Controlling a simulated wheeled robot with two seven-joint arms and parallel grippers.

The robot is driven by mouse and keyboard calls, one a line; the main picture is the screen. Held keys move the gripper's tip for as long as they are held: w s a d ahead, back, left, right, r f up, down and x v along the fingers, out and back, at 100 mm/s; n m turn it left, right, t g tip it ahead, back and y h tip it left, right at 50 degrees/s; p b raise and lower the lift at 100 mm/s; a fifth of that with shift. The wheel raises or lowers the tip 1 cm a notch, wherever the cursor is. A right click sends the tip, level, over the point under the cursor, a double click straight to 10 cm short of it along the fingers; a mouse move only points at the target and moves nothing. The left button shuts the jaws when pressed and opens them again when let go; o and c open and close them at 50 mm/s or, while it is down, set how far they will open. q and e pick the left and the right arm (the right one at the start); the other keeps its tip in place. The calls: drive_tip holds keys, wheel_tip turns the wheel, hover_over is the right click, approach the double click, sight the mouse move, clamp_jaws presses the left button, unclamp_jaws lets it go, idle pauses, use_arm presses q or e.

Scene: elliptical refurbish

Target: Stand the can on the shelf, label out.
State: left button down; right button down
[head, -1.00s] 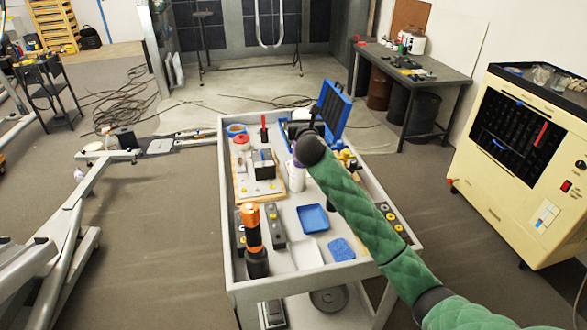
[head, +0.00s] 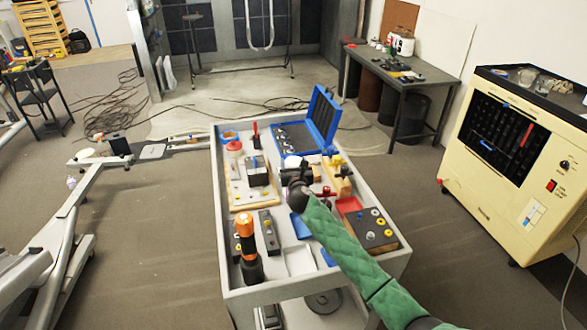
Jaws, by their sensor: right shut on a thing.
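My right gripper (head: 296,178) is over the middle of the grey cart (head: 219,200), at the end of the green-sleeved arm. It is seen from behind, and my wrist hides most of its fingers. A white rounded piece just beyond it looks like the top of the can (head: 292,161), and the gripper is shut on it. The rest of the can and its label are hidden, so I cannot tell its tilt or whether it touches the cart. My left gripper is out of view. I cannot tell which surface is the task's shelf.
The cart top is crowded: an open blue case (head: 322,118), an orange-black flashlight (head: 247,245), a wooden board with a black block (head: 258,172), and a dark plate with yellow pieces (head: 370,229). A cream cabinet (head: 512,165) and a workbench (head: 404,80) stand right.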

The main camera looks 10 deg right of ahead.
drive_tip(key=shift+f, duration=1.35)
drive_tip(key=shift+c, duration=2.1)
unclamp_jaws()
